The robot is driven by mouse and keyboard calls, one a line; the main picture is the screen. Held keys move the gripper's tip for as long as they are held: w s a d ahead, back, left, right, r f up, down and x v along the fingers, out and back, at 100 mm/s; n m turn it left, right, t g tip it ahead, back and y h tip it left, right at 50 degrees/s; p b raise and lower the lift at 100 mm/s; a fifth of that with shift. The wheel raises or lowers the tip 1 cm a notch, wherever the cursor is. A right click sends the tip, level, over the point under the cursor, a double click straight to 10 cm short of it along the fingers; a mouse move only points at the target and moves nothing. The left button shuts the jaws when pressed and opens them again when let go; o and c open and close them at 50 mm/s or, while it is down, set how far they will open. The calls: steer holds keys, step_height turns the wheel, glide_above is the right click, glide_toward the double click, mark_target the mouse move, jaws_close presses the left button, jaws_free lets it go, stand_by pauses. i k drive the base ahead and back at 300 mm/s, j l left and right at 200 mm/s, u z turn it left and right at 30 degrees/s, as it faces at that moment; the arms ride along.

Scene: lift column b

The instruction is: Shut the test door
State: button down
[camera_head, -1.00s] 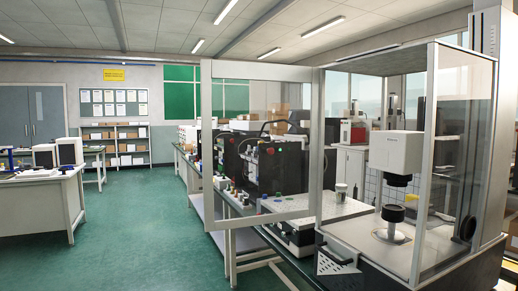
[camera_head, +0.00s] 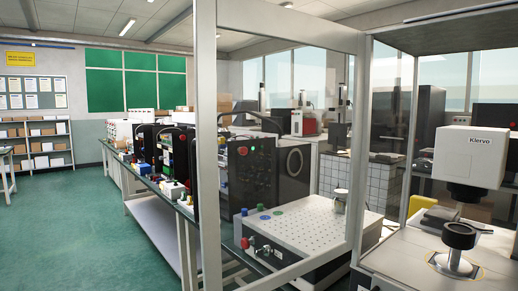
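The test door (camera_head: 207,150) is a clear pane in a grey metal frame. It stands open, swung out to the left of the test cabinet (camera_head: 440,20). Its right edge meets the cabinet's left front post, and its left edge is free and looks nearer to me. The cabinet front is open, showing a white unit (camera_head: 469,156) marked Klervo above a black round fixture (camera_head: 460,236) on a metal base. No handle is clear on the door. My gripper is not in view.
A bench (camera_head: 160,222) with dark machines and a white perforated plate (camera_head: 318,222) runs behind the door and shows through its pane. Open green floor (camera_head: 75,235) lies to the left. Shelves (camera_head: 38,145) stand at the far left.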

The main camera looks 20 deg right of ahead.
mark_target(260, 18)
steer(key=i+j, duration=0.25)
steer(key=i, duration=0.15)
steer(key=i+j, duration=0.25)
steer(key=i, duration=0.15)
steer(key=i+j, duration=0.2)
steer(key=i, duration=0.25)
steer(key=i+j+z, duration=0.75)
steer(key=l+z, duration=0.1)
steer(key=z, duration=2.05)
steer(key=k+l+z, duration=0.55)
steer(key=l, duration=0.4)
steer(key=k, duration=0.05)
